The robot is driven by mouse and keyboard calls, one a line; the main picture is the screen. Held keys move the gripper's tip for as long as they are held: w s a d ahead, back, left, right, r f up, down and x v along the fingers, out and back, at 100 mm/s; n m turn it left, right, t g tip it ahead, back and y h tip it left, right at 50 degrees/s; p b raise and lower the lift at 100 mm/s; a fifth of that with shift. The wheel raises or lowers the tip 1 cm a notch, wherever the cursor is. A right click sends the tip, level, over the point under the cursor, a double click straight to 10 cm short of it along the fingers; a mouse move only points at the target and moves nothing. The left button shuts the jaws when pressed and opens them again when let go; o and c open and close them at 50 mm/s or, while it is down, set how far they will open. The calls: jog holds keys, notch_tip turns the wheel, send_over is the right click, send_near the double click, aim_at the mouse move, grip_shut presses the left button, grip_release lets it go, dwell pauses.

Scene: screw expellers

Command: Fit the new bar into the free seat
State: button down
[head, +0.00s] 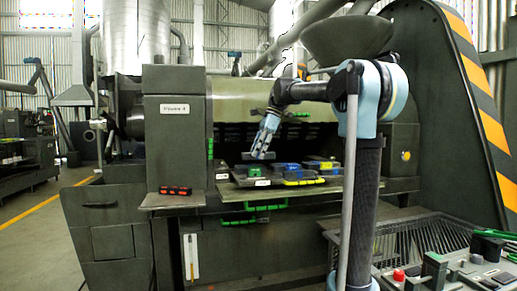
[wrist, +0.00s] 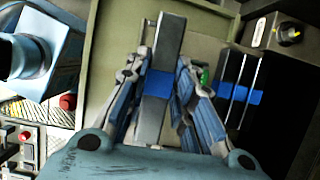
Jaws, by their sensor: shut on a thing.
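My gripper (head: 261,152) is in front of the opening of the press marked "Press 4", above the machine's ledge. In the wrist view my gripper (wrist: 160,78) is shut on a long grey bar with a blue band (wrist: 172,35). The bar lies between the two fingers, sticks out past the fingertips and seems clear of other things. In the head view the held bar (head: 258,158) is small and dark. At the right of the wrist view is a dark recess (wrist: 262,125) with thin pale rods and a blue patch. I cannot tell which place is the free seat.
Several dark pieces with blue, yellow and green marks (head: 290,171) lie on the ledge (head: 310,188) below my gripper. A red and black item (head: 175,190) sits on the left shelf (head: 160,203).

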jog(key=shift+f, duration=3.35)
jog(key=shift+f, duration=0.7)
jog(key=c, duration=1.3)
grip_release()
jog(key=o, duration=0.4)
jog(key=shift+r, duration=0.1)
jog(key=shift+r, duration=4.9)
